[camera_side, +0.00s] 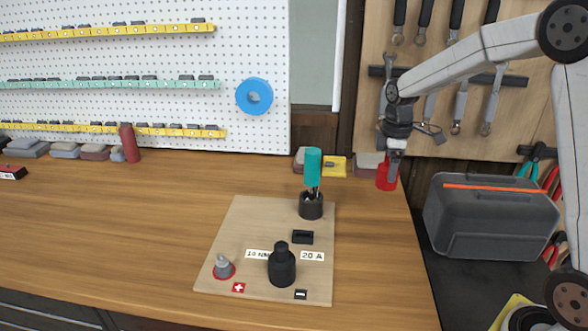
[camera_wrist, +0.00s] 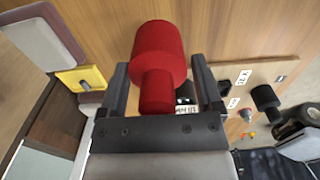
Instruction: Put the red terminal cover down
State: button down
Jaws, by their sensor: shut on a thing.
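The red terminal cover (camera_side: 386,177) is a stepped cylinder. My gripper (camera_side: 394,163) is shut on it near the back right edge of the wooden bench. In the wrist view the red cover (camera_wrist: 160,60) sits between the two dark fingers, its narrow part toward the palm and its wide part away from it. I cannot tell whether the cover touches the bench. A bare grey terminal post (camera_side: 223,268) with a red ring stands at the front left of a light wooden board (camera_side: 253,222), beside a plus label.
A black cover (camera_side: 282,266) and a black cup (camera_side: 311,207) with a teal-handled tool (camera_side: 313,166) stand on the board. A yellow block (camera_side: 335,166) lies at the back. A grey toolbox (camera_side: 490,215) is right of the bench. The bench left of the board is clear.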

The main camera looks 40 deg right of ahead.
jog(key=shift+w+d+f, duration=0.25)
jog(key=shift+w+f, duration=0.7)
jog(key=shift+f, duration=0.2)
jog(key=shift+w+d+f, duration=0.2)
jog(key=shift+w+f, duration=0.7)
jog(key=shift+f, duration=0.25)
jog(key=shift+w+f, duration=0.25)
jog(key=shift+f, duration=1.6)
jog(key=shift+f, duration=0.15)
grip_release()
notch_tip(320, 180, up, 12)
